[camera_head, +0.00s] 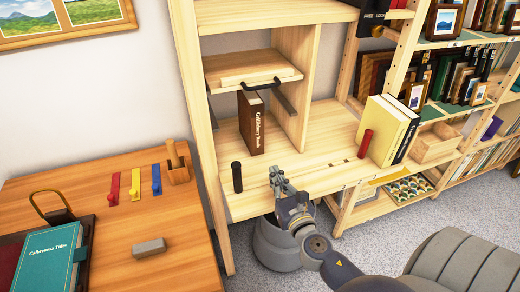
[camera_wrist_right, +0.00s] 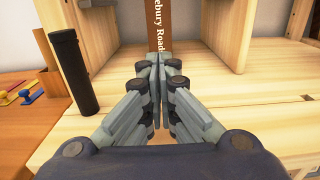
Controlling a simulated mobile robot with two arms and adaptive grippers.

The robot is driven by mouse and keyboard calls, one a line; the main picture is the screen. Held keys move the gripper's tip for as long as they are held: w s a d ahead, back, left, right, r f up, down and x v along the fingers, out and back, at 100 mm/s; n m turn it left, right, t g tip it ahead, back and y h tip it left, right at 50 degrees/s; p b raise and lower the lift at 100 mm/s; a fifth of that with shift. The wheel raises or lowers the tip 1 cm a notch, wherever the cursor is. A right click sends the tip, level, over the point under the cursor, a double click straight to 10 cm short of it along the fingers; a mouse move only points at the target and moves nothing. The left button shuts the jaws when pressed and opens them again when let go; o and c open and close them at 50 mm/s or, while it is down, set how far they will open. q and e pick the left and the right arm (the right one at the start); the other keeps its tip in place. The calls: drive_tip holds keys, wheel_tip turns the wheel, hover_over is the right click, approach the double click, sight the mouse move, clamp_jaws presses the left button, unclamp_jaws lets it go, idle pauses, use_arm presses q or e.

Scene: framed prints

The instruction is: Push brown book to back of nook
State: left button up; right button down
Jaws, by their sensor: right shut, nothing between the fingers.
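The brown book (camera_head: 252,124) stands upright in the nook (camera_head: 296,122) below a small wooden drawer, its lettered spine facing out. In the right wrist view the book's spine (camera_wrist_right: 158,22) rises straight ahead, partly hidden behind my fingertips. My right gripper (camera_head: 276,172) is shut and empty, low over the front of the wooden shelf, in front of the book. In the right wrist view the shut fingertips (camera_wrist_right: 158,62) line up with the spine; whether they touch it I cannot tell. My left gripper is not in view.
A black cylinder (camera_head: 237,177) stands left of my right gripper, near the shelf's front edge. A red cylinder (camera_head: 365,144) and yellow books (camera_head: 385,128) stand to the right. The drawer (camera_head: 252,70) with a dark handle hangs above. Bare shelf lies right of the gripper.

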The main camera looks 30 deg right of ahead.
sight(254, 137)
drive_tip(key=p+x, duration=0.1)
drive_tip(key=x, duration=1.1)
drive_tip(key=shift+w, duration=0.4)
drive_tip(key=shift+r, duration=0.1)
drive_tip(key=b+x, duration=0.1)
drive_tip(key=x, duration=0.5)
drive_tip(key=shift+w, duration=0.25)
drive_tip(key=shift+w+d, duration=0.15)
drive_tip(key=shift+w, duration=0.2)
